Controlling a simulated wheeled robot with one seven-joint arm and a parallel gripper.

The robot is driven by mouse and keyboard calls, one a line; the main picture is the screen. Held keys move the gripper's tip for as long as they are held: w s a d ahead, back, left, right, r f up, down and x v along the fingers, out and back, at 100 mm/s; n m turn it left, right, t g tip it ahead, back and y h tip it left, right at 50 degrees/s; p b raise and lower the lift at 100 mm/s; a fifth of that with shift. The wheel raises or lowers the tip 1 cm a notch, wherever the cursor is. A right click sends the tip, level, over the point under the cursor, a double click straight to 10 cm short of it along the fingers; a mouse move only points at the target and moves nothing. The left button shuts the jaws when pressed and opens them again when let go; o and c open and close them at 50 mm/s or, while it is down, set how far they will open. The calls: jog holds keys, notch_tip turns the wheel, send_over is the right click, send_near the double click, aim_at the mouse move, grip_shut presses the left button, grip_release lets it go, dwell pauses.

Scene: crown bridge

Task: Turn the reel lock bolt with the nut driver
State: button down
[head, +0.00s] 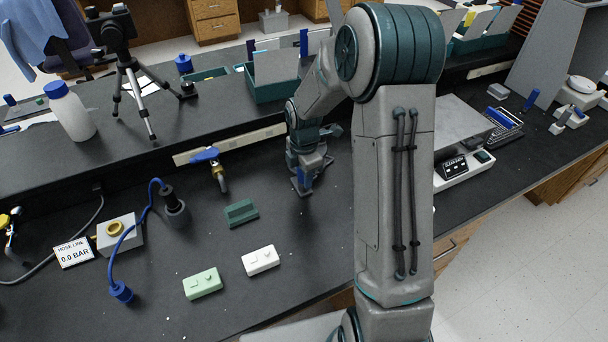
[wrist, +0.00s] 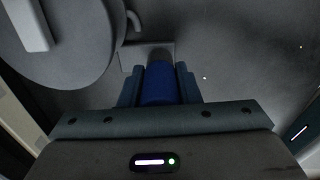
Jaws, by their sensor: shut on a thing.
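My gripper (head: 303,182) is low over the dark bench in the head view, pointing down beside my large forearm. It is shut on a blue handle, seen between the two fingers in the wrist view (wrist: 158,84); this looks like the nut driver. A short grey end shows just beyond the handle, over a small flat grey plate (wrist: 135,58). A large round grey disc (wrist: 65,55) with a lighter bar lies to its left and may be the reel. I cannot make out the lock bolt, nor whether the driver is seated on it.
A dark green block (head: 240,213), a white block (head: 261,260) and a pale green block (head: 202,283) lie left of my gripper. My arm hides part of the bench.

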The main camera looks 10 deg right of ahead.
jog(key=shift+w+r+n+p, duration=0.1)
jog(key=shift+r+n+p, duration=0.05)
jog(key=shift+n+p, duration=0.45)
dwell(1.0)
jog(key=shift+r, duration=0.15)
dwell(0.4)
jog(key=shift+n, duration=0.4)
jog(key=shift+p, duration=0.35)
jog(key=shift+r+p, duration=1.6)
jog(key=shift+r, duration=0.25)
